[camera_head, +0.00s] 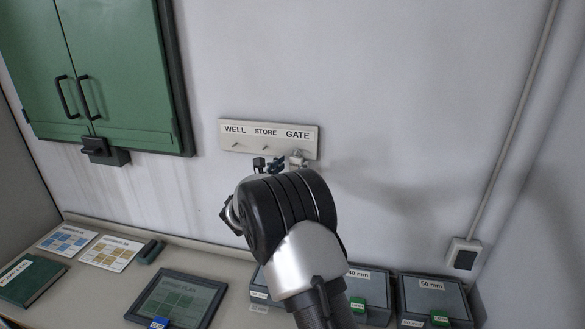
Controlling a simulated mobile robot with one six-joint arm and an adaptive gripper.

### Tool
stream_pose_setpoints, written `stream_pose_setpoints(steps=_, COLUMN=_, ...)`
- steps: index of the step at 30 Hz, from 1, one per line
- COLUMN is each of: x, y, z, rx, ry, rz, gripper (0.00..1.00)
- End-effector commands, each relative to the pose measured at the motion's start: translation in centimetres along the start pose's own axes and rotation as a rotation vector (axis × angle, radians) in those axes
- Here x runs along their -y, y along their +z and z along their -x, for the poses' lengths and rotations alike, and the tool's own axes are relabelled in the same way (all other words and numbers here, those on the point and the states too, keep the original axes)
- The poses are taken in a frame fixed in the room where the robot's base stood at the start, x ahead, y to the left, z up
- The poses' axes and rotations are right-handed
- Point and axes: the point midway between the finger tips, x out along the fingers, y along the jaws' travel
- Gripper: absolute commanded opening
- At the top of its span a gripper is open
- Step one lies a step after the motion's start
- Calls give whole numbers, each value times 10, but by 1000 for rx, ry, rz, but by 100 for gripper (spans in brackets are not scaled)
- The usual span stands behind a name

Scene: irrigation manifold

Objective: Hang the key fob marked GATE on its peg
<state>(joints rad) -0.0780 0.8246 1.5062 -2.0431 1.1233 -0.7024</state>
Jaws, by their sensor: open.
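A pale peg board (228,139) is fixed to the wall, with the labels WELL, STORE and GATE from left to right. The WELL peg (236,147) and the STORE peg (265,149) look bare. A small pale object (297,158) is at the GATE peg, below its label. It may be the key fob, but it is too small to read any marking or tell whether it hangs there. My gripper (269,164) is open just below the board, with dark parts showing near the pale object. My wrist hides most of the gripper.
A green cabinet (120,70) hangs at the upper left. The counter below carries a tablet (180,299), printed cards (110,253), a green book (28,280) and grey boxes (433,297). A conduit with a socket (463,254) runs down the right wall.

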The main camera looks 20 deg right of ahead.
Motion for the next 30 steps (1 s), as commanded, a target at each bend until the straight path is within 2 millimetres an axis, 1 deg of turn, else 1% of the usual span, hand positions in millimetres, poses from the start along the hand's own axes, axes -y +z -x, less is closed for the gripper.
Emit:
stream_pose_setpoints(steps=9, x=-1, y=0, z=67, rx=-1, ry=4, rz=-1, gripper=59)
stream_pose_setpoints(steps=12, x=-1, y=0, z=85, rx=0, ry=3, rz=1, gripper=59)
stream_pose_setpoints(steps=15, x=-1, y=0, z=98, rx=1, ry=2, rz=-1, gripper=59)
stream_pose_setpoints(steps=18, x=0, y=0, z=106, rx=0, ry=1, rz=-1, gripper=59)
stream_pose_setpoints(steps=23, x=4, y=2, z=109, rx=-4, ry=-8, rz=-10, gripper=59)
stream_pose_setpoints(steps=26, x=24, y=9, z=109, rx=-34, ry=-57, rz=-67, gripper=59)
stream_pose_setpoints(steps=29, x=68, y=19, z=113, rx=-104, ry=-164, rz=-200, gripper=59)
stream_pose_setpoints(steps=30, x=91, y=22, z=118, rx=-141, ry=-219, rz=-272, gripper=59)
